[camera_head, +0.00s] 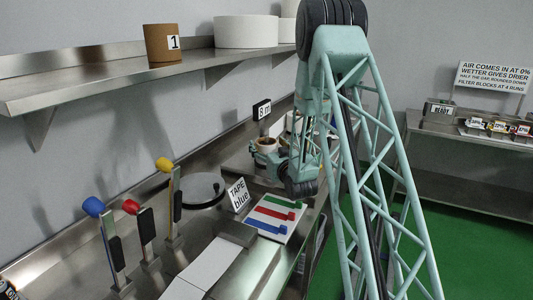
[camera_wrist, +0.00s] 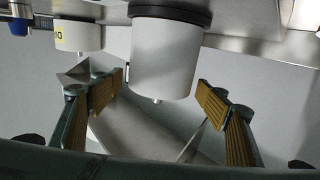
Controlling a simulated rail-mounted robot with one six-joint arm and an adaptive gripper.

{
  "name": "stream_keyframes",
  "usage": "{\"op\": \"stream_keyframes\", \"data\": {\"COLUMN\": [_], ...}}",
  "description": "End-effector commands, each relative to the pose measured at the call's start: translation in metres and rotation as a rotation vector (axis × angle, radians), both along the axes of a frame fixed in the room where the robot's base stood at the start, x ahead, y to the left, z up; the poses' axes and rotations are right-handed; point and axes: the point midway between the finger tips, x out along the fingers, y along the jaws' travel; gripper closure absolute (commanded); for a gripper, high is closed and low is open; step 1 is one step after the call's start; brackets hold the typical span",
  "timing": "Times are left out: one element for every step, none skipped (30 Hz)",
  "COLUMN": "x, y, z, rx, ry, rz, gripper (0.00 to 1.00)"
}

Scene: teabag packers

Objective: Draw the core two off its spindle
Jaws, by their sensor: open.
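My gripper (camera_wrist: 161,86) is open in the wrist view, its two ribbed yellow-brown finger pads apart on either side of a white cylinder (camera_wrist: 162,52). The cylinder has a dark band at its upper end in the picture and a small pin (camera_wrist: 158,101) at the other. It shows no number here, so I cannot tell whether it is core two. I cannot tell whether the pads touch it. In the head view my gripper (camera_head: 268,156) is low by the wall, near a small round pale core with a brown inside (camera_head: 267,143); much there is hidden by my arm.
A smaller white roll (camera_wrist: 78,37) with a partly seen yellow mark stands left in the wrist view. A brown core marked 1 (camera_head: 161,44) and a white roll (camera_head: 246,32) stand on the shelf (camera_head: 100,80). Coloured-knob levers (camera_head: 146,235) and a TAPE blue sign (camera_head: 238,195) stand on the bench.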

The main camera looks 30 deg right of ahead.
Motion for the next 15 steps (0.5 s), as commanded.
{"op": "stream_keyframes", "data": {"x": [0.0047,0.0069,0.0095,0.0111,0.0123,0.0133,0.0138,0.0139,0.0140,0.0140,0.0139,0.0139,0.0139,0.0138,0.0138], "y": [-0.0005,-0.0008,-0.0013,-0.0016,-0.0018,-0.0019,-0.0020,-0.0021,-0.0021,-0.0021,-0.0021,-0.0021,-0.0021,-0.0021,-0.0021], "z": [-0.0007,-0.0008,-0.0004,-0.0001,0.0000,0.0001,0.0001,0.0001,0.0001,0.0002,0.0001,0.0002,0.0002,0.0002,0.0002], "rx": [0.000,0.000,0.000,0.000,0.000,0.000,0.000,0.000,0.000,0.000,0.000,0.000,0.000,0.000,0.000], "ry": [0.000,0.001,0.000,0.000,0.000,0.000,0.000,0.000,0.000,0.000,0.001,0.000,0.000,0.000,0.000], "rz": [0.000,0.000,0.000,0.000,0.000,0.000,0.000,0.000,0.000,0.000,0.000,0.000,0.000,0.000,0.000], "gripper": [0.32,0.32,0.32,0.32,0.32,0.32,0.32,0.32,0.32,0.32,0.32,0.32,0.32,0.32,0.32]}}
